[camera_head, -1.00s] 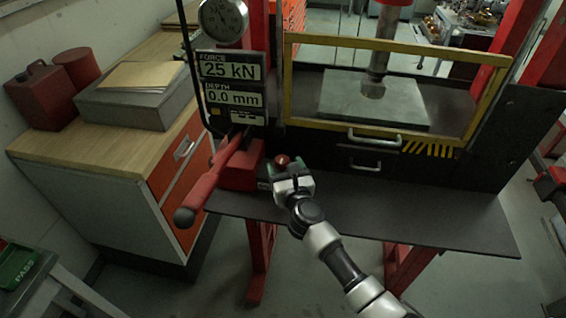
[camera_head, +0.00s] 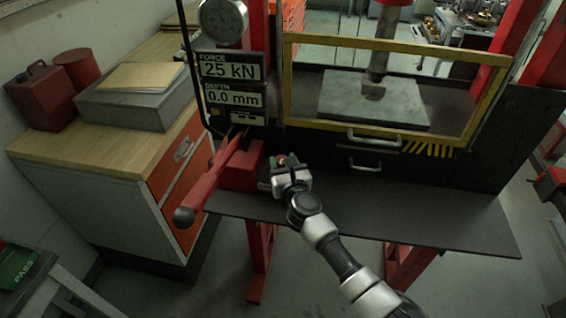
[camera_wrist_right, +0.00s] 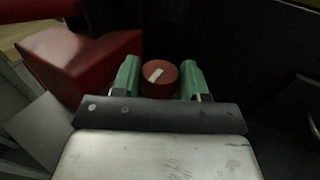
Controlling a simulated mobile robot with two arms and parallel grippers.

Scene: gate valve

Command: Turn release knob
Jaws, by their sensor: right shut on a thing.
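The release knob (camera_wrist_right: 160,79) is a round red knob with a white mark on its face. The mark is slanted, its right end higher. In the right wrist view it sits between the two green fingers of my right gripper (camera_wrist_right: 160,76), which is shut on it. In the head view my right gripper (camera_head: 284,166) is at the front of the press, just right of the red pump block (camera_head: 240,167). Only a little red of the knob shows there, mostly hidden by the gripper. My left gripper is not in view.
A long red lever (camera_head: 207,185) juts forward left of the gripper. A display (camera_head: 232,80) reads 25 kN and 0.0 mm. A yellow-framed guard (camera_head: 395,47) with a handle (camera_head: 374,139) is to the right. The dark shelf (camera_head: 420,205) is clear.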

